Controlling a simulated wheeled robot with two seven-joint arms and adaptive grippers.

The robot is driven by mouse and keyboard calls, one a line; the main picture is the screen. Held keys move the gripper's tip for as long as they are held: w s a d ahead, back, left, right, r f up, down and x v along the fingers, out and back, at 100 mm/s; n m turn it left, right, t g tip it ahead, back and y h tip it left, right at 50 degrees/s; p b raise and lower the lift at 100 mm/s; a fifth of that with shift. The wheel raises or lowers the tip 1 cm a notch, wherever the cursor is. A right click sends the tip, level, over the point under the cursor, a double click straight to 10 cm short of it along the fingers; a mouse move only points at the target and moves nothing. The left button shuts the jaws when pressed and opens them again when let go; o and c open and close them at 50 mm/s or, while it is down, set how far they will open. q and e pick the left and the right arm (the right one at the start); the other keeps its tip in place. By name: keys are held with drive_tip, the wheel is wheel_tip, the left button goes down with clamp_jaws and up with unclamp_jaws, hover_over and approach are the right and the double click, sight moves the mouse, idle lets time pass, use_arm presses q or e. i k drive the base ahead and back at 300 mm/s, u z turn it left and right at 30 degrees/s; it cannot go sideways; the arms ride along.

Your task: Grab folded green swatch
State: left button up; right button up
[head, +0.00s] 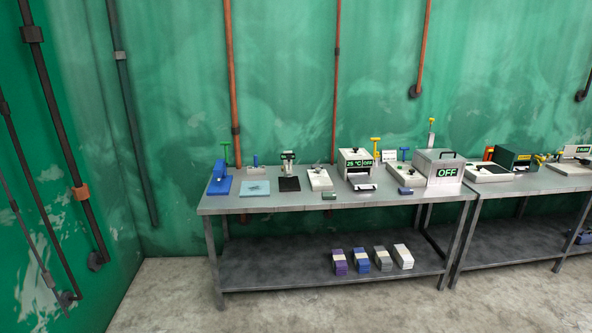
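A small dark green block (329,195), which looks like the folded green swatch, lies at the front edge of the metal table (240,204), a little left of its middle. It is small in view, so its folds cannot be made out. Neither of my grippers is in view.
The tabletop holds a blue device (220,180), a light blue mat (256,188), a black pad (289,184), a white machine reading 25 °C (355,161), a small blue block (405,191) and a box reading OFF (437,168). Coloured stacks (362,260) stand below. The floor in front is clear.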

sight(326, 195)
drive_tip(key=u, duration=0.2)
drive_tip(key=i, duration=1.95)
drive_tip(key=z, duration=0.35)
drive_tip(key=i, duration=2.25)
drive_tip(key=z, duration=0.35)
